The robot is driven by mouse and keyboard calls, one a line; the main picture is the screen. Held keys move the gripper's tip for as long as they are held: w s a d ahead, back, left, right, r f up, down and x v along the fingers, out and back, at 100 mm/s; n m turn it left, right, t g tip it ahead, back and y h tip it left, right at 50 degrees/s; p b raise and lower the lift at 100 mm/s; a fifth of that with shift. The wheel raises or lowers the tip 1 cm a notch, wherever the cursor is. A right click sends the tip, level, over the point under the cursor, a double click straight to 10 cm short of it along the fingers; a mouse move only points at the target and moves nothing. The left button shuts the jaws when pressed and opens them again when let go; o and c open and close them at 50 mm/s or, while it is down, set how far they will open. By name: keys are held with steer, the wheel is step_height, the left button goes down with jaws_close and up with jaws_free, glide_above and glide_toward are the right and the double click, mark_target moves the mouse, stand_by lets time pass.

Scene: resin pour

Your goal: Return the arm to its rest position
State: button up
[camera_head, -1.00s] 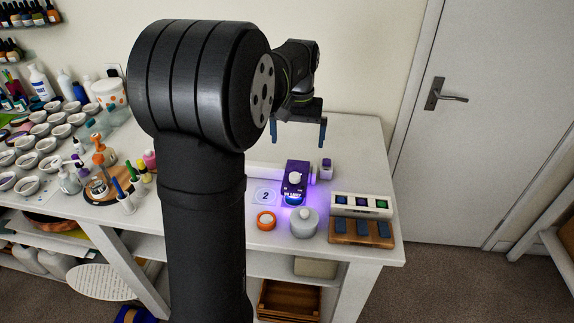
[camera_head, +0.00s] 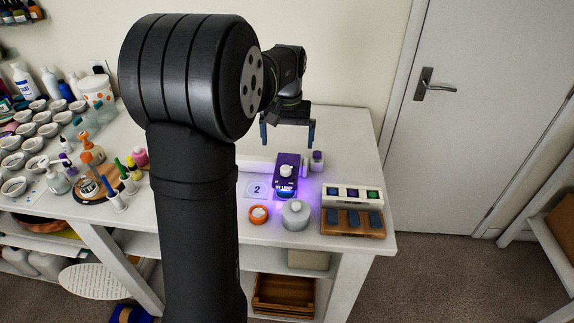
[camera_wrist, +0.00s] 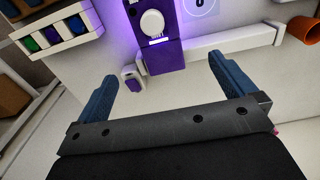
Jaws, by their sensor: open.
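My gripper (camera_head: 287,134) is open and empty, with its two blue fingers spread apart. In the head view it hangs above the back of the white table (camera_head: 350,158), behind the purple UV lamp (camera_head: 287,175). In the wrist view my gripper (camera_wrist: 165,90) shows both fingers with nothing between them. The purple lamp (camera_wrist: 165,57) with its round white knob lies beyond the fingers there, and a violet glow spreads around it. My dark arm hides part of the table in the head view.
An orange ring (camera_head: 259,215), a grey lidded pot (camera_head: 295,215) and a rack of coloured pieces (camera_head: 352,198) are in front. Cups and bottles crowd the left. A door (camera_head: 480,110) stands at the right.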

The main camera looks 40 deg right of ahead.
step_height(320, 180, up, 10)
stand_by(0.5)
steer(key=shift+s, duration=0.1)
